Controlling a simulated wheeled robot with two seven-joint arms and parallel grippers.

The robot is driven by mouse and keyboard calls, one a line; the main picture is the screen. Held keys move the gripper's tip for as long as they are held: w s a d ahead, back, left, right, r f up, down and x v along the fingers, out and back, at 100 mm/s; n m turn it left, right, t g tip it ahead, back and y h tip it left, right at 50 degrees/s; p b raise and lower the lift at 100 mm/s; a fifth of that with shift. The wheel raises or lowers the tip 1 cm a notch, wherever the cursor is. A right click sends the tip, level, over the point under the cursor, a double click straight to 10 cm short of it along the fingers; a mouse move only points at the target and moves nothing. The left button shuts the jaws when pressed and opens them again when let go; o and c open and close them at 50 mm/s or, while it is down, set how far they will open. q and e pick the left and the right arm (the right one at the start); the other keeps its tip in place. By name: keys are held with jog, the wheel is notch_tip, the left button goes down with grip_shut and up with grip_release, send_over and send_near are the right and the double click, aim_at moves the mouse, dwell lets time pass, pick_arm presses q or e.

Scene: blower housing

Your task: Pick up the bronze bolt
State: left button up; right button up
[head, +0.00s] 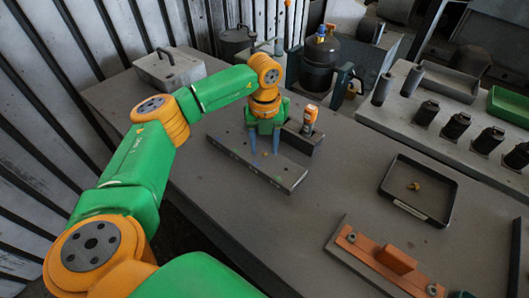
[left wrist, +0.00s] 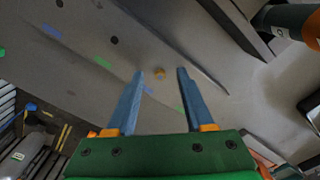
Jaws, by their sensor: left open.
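A small round bronze bolt (left wrist: 159,72) shows in the left wrist view, at a grey plate with dark holes and blue and green marks (left wrist: 85,25). I cannot make it out in the head view, where the plate (head: 225,144) lies on the table. My left gripper (head: 264,153) points down over the plate in the head view. In the left wrist view its two blue fingers (left wrist: 160,74) are apart and empty, with the bolt showing between their tips. I cannot tell the remaining height. My right gripper is not in view.
A black tray (head: 384,190) with small brass-coloured pieces (head: 413,186) lies to the right. A bar with an orange block (head: 397,260) lies at front right. The table between is clear.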

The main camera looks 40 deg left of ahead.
pick_arm(q)
jog(key=shift+f, duration=0.2)
grip_shut()
dwell(0.4)
